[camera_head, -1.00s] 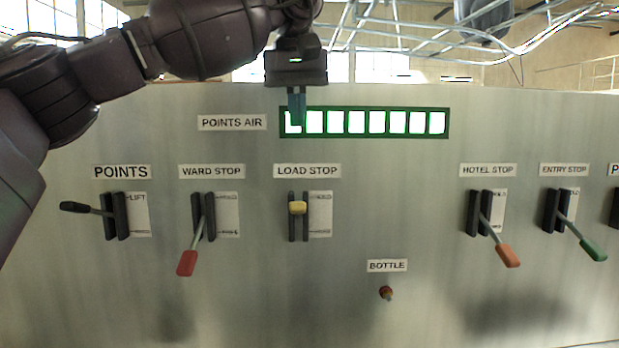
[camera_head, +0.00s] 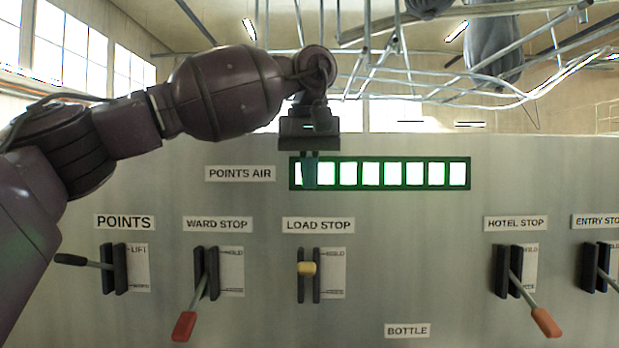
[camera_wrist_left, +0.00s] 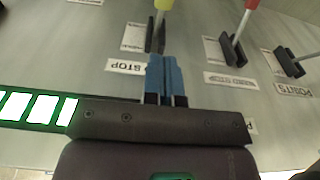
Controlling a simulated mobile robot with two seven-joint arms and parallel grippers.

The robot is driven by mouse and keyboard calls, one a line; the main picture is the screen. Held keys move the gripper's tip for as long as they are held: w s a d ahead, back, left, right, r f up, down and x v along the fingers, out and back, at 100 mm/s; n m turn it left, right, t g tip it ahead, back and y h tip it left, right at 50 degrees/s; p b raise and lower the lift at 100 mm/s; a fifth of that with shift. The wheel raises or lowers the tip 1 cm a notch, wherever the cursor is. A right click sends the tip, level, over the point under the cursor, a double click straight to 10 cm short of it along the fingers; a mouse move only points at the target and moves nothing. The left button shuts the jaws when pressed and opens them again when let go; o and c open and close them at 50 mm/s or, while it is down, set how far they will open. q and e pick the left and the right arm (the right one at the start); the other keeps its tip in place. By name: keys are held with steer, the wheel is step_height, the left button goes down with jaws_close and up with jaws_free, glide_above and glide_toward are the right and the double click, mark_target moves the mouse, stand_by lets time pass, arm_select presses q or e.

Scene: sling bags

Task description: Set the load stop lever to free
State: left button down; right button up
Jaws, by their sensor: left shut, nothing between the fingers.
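The load stop lever has a yellow knob (camera_head: 307,268) and stands between two dark guide plates under the LOAD STOP label (camera_head: 318,225). Its knob points out toward the head camera, about mid-height on the guides. The yellow knob also shows at the top of the left wrist view (camera_wrist_left: 163,4). My left gripper (camera_head: 310,186) is shut and empty, with blue fingertips pointing down in front of the left end of the lit strip, above the label and apart from the lever. Its fingers show closed together in the left wrist view (camera_wrist_left: 165,75). My right gripper is out of view.
The ward stop lever with a red handle (camera_head: 184,326) and the points lever with a black handle (camera_head: 71,260) stand to the left. The hotel stop lever (camera_head: 546,322) is to the right. The panel between load stop and hotel stop is clear.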

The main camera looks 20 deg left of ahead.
arm_select(q)
glide_above(308, 271)
steer(key=w, duration=0.3)
steer(key=f, duration=0.6)
steer(key=a+f, duration=0.1)
steer(key=f, duration=0.2)
steer(key=shift+w+f, duration=0.15)
steer(key=shift+s+d+f, duration=0.15)
steer(key=shift+s+f, duration=0.15)
steer(key=shift+f, duration=0.4)
